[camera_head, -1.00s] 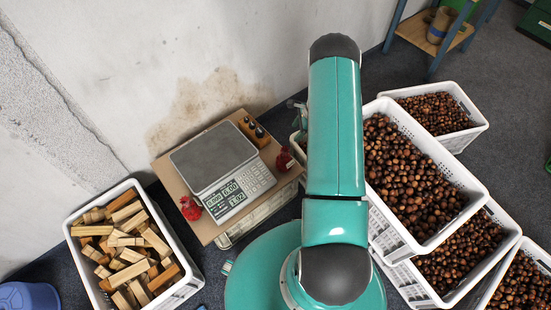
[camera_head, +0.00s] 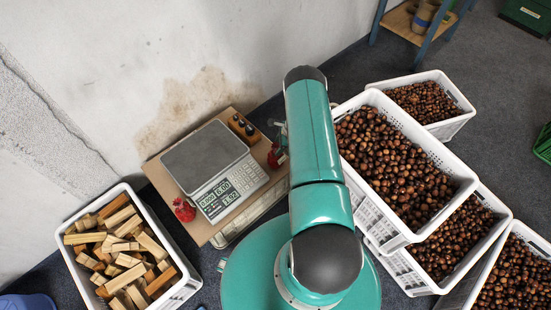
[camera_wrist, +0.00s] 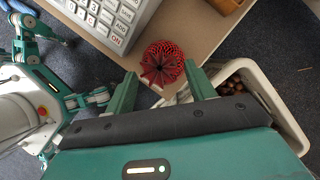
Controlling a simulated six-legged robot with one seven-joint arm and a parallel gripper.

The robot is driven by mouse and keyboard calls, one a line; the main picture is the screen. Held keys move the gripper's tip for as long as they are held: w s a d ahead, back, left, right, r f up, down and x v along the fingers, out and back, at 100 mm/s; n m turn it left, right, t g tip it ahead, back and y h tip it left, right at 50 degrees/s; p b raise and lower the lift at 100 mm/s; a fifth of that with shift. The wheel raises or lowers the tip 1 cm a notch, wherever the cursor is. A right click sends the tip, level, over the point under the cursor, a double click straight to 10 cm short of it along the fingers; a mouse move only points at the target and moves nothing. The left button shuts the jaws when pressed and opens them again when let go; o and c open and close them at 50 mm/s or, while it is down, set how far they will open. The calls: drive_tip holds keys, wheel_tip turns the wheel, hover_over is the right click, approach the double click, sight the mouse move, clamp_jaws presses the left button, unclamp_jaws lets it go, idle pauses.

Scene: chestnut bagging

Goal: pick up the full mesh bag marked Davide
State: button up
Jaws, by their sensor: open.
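A red mesh bag (camera_wrist: 162,64) stands on the brown table (camera_wrist: 185,28) beside the scale's keypad, in the wrist view. My gripper (camera_wrist: 160,72) is open, with one green finger on each side of the bag. I cannot tell whether the fingers touch it. This bag also shows small at the table's right edge in the head view (camera_head: 274,158), partly hidden by my arm. A second red bag (camera_head: 184,209) sits at the left of the scale. No name is legible on either bag.
The scale (camera_head: 206,160) and a wooden block with dark knobs (camera_head: 243,128) share the table. White crates of chestnuts (camera_head: 425,165) stand close on the right. A crate of wood pieces (camera_head: 190,285) stands at lower left. The wall is behind.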

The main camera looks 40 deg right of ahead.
drive_tip(key=x, duration=0.3)
drive_tip(key=shift+w+a+f, duration=0.1)
drive_tip(key=shift+a+f, duration=0.05)
drive_tip(key=shift+f, duration=0.1)
drive_tip(key=shift+c, duration=0.2)
clamp_jaws()
